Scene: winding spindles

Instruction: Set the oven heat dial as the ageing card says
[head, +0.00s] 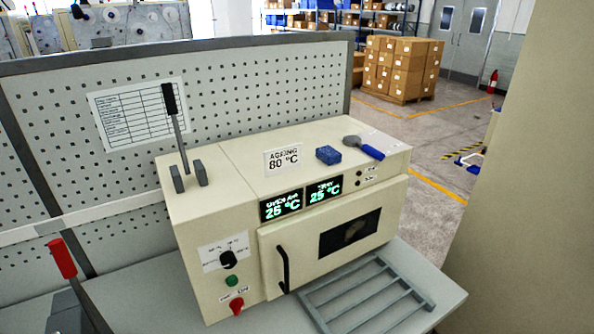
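The ageing card (283,160) stands on top of the cream oven (230,190) and reads "AGEING 80 °C". The heat dial (228,259) is a black knob on the oven's front left panel. A white scale plate (222,250) lies behind it, with marks too small to read surely. I cannot tell which mark the dial points at. Two green-lit displays (282,204) (324,190) each show 25 °C. No gripper shows in the head view, and nothing touches the dial.
Below the dial are a green button (231,281) and a red knob (237,305). A black-handled lever (172,110) rises from the oven's top left. A blue block (328,155) and a blue-handled tool (362,147) lie on top. A grey rack (365,298) lies before the closed door.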

